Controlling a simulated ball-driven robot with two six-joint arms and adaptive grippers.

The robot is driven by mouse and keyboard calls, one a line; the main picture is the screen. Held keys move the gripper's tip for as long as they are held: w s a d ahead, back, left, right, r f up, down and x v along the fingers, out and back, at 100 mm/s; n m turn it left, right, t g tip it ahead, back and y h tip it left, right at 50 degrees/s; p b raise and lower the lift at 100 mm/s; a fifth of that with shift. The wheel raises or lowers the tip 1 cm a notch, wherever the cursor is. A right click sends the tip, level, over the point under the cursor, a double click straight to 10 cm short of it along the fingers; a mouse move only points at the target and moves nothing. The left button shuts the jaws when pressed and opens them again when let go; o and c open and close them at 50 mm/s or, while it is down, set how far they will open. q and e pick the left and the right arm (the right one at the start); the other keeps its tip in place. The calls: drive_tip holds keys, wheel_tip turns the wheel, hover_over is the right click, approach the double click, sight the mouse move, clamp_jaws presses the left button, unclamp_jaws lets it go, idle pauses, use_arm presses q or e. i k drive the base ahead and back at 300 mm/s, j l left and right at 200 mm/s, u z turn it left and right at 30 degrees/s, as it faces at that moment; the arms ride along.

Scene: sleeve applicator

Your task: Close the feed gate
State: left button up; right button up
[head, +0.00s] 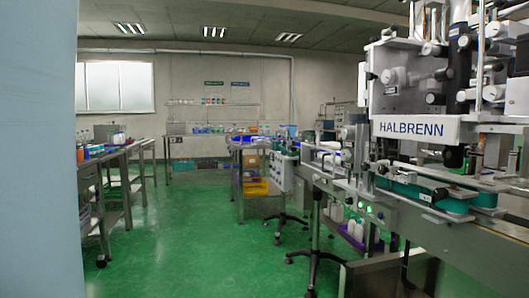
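The sleeve applicator (415,129) stands at the right, a large grey metal machine with a HALBRENN sign. Its conveyor (430,222) runs from the right foreground toward the middle of the room. I cannot pick out the feed gate for certain among the small parts along the line, nor tell whether it is open or closed. Neither of my grippers shows in the head view.
A pale blue upright surface (40,150) fills the left edge, close by. Metal tables (113,160) with coloured items stand at the left. Yellow bins (254,187) are near the middle. A wheeled stand (315,255) is beside the conveyor. Green floor (190,245) is clear between.

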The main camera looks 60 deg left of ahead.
sight(292, 153)
drive_tip(key=i+j+u, duration=0.1)
drive_tip(key=j+u, duration=0.3)
drive_tip(key=i+j+u, duration=0.15)
drive_tip(key=u, duration=0.25)
drive_tip(key=i+j+u, duration=0.2)
drive_tip(key=u, duration=0.2)
drive_tip(key=i+j+u, duration=0.25)
drive_tip(key=i+j, duration=0.65)
drive_tip(key=i, duration=0.15)
